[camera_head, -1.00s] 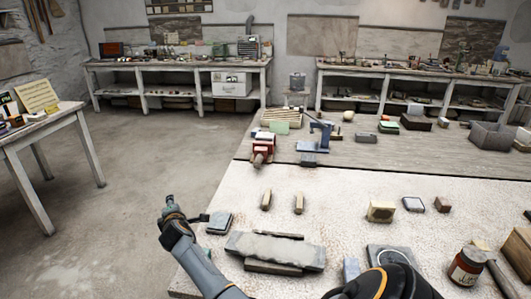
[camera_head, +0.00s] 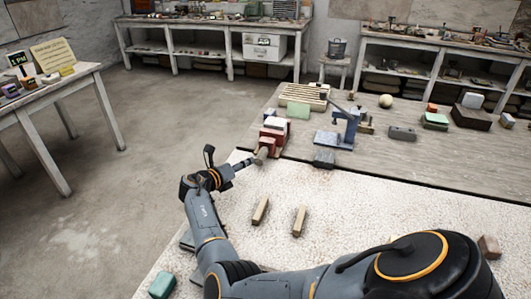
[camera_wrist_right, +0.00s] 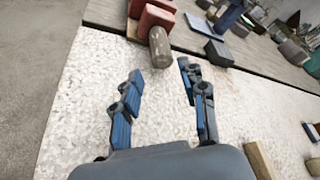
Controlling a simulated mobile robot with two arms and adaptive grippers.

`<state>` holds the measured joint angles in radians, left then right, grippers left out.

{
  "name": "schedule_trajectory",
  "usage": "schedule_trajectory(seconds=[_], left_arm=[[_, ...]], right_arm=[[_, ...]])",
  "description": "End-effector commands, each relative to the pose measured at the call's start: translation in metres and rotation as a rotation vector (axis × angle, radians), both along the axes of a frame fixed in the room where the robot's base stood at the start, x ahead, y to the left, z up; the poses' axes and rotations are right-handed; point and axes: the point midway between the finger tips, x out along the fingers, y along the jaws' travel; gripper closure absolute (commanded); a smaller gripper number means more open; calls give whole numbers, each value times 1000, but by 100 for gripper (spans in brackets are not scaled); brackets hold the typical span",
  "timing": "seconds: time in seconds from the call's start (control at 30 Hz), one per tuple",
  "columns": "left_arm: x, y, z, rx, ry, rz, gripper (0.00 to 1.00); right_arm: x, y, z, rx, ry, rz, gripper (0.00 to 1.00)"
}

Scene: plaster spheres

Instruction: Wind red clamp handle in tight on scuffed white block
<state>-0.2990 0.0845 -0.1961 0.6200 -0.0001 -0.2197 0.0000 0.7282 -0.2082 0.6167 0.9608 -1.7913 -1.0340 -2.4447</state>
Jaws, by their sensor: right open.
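The red clamp (camera_head: 275,134) stands near the left edge of the bench in the head view. Its stubby grey-brown cylindrical handle end (camera_head: 261,156) points toward me. It also shows in the right wrist view as red blocks (camera_wrist_right: 155,20) with the cylinder (camera_wrist_right: 160,47) in front. My right gripper (camera_head: 249,162) is close to the handle end. In the wrist view my right gripper (camera_wrist_right: 160,72) is open, its blue-padded fingers apart, with the cylinder just beyond the gap between the tips. I cannot make out the scuffed white block for certain. My left gripper is not in view.
Two wooden pegs (camera_head: 261,211) lie on the speckled bench top in front of the clamp. A blue press (camera_head: 345,127) and a dark block (camera_head: 324,158) stand to its right. A green block (camera_head: 298,110) and slatted tray (camera_head: 303,93) are behind.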

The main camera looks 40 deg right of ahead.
Motion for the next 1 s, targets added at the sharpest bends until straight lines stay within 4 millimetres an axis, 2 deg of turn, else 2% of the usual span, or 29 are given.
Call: schedule_trajectory(seconds=[0.1,0.27,0.5,0.7,1.0], left_arm=[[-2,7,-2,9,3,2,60],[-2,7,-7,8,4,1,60],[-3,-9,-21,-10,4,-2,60],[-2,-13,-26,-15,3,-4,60],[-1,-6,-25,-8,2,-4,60]], right_arm=[[4,-24,-7,-1,0,-2,57],[11,-58,-18,0,-1,-2,57],[19,-97,-33,1,-2,0,57],[22,-111,-35,1,-3,1,57],[23,-113,-35,2,-4,2,57]])
